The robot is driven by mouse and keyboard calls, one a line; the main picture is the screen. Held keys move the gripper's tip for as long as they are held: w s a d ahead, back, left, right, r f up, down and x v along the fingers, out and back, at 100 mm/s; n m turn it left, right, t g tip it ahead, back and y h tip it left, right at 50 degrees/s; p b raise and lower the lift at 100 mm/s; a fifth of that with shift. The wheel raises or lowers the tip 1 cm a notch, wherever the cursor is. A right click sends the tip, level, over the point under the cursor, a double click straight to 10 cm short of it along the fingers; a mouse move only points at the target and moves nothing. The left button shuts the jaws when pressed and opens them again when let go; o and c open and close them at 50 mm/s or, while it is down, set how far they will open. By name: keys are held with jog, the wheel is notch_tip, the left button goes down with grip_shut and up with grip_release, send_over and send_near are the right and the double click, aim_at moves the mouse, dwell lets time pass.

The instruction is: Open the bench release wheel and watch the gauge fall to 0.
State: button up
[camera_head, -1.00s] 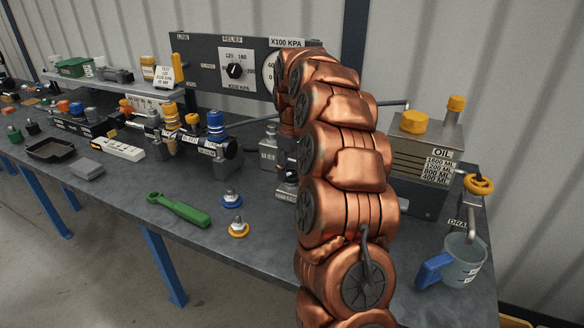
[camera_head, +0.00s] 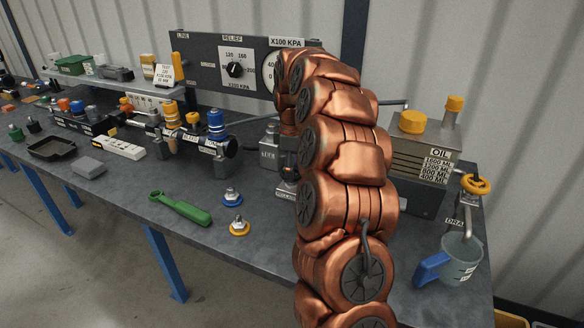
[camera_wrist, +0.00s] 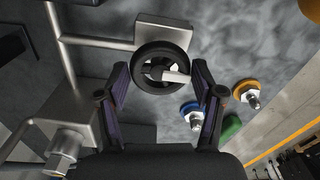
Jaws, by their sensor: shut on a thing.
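A black round handwheel (camera_wrist: 160,47) with a pale crossbar at its hub sits in front of a grey block in the wrist view. My gripper (camera_wrist: 161,77) is shut on this wheel, one finger on each side of its rim. In the head view my copper arm hides the gripper and the wheel. The gauge (camera_head: 268,71) on the dark back panel is mostly hidden behind my arm. Only its left part with a 40 and a 0 shows, and I cannot see its needle.
Metal pipes (camera_wrist: 62,48) run left of the wheel. Blue-ringed (camera_head: 232,195) and yellow-ringed (camera_head: 239,226) couplers and a green wrench (camera_head: 180,208) lie on the bench. An oil tank (camera_head: 425,160), yellow drain wheel (camera_head: 476,184) and measuring jug (camera_head: 460,262) stand at right.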

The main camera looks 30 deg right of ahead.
dwell(0.3)
jog(key=o, duration=1.1)
jog(key=shift+o, duration=0.2)
jog(key=shift+r, duration=0.15)
notch_tip(320, 180, up, 12)
dwell(0.3)
